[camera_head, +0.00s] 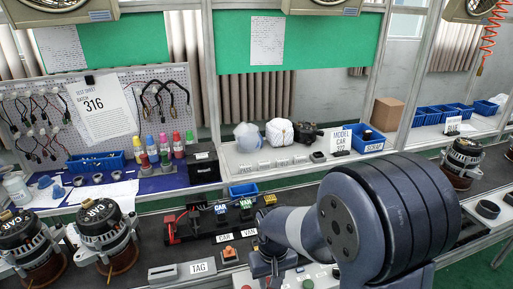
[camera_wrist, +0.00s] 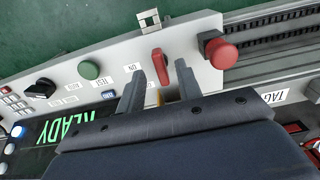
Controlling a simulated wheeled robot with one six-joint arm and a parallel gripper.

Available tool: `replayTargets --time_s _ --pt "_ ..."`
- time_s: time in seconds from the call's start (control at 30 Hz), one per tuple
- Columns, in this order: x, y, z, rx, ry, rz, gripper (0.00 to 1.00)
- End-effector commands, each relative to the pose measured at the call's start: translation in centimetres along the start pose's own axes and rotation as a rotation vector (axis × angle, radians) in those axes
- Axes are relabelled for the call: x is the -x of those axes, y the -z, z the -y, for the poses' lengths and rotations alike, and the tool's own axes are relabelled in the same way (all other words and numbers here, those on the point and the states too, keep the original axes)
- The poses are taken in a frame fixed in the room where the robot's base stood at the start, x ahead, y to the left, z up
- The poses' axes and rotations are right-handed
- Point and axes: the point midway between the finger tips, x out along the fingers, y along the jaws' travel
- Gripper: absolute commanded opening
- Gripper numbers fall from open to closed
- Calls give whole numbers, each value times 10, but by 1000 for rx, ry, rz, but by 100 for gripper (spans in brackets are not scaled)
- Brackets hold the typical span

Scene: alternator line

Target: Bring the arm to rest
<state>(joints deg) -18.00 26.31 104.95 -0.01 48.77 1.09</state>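My gripper (camera_wrist: 160,72) shows in the wrist view with its two dark fingers spread apart. It is over a grey control panel (camera_wrist: 120,62). A red lever (camera_wrist: 158,64) on the panel, beside the label ON, shows in the gap between the fingers. I cannot tell whether a finger touches it. I see nothing held. In the head view my arm reaches down at the lower middle, and its large dark joint hides much of the panel and the fingertips.
The panel carries a red mushroom button (camera_wrist: 221,53), a green button (camera_wrist: 89,69) and a black knob (camera_wrist: 40,89). A lit READY display (camera_wrist: 68,124) is beside them. Alternators (camera_head: 104,228) stand at the left and right. A blue bin (camera_head: 243,191) sits behind my arm.

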Motion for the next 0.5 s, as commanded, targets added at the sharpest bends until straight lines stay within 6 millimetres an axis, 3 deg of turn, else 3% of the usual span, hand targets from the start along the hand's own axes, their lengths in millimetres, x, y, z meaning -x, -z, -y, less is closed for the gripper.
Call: replayTargets --time_s 0.17,0.5 --pt "-20 -1 0 0 0 2 34" --pt "-18 0 0 -30 0 0 34"
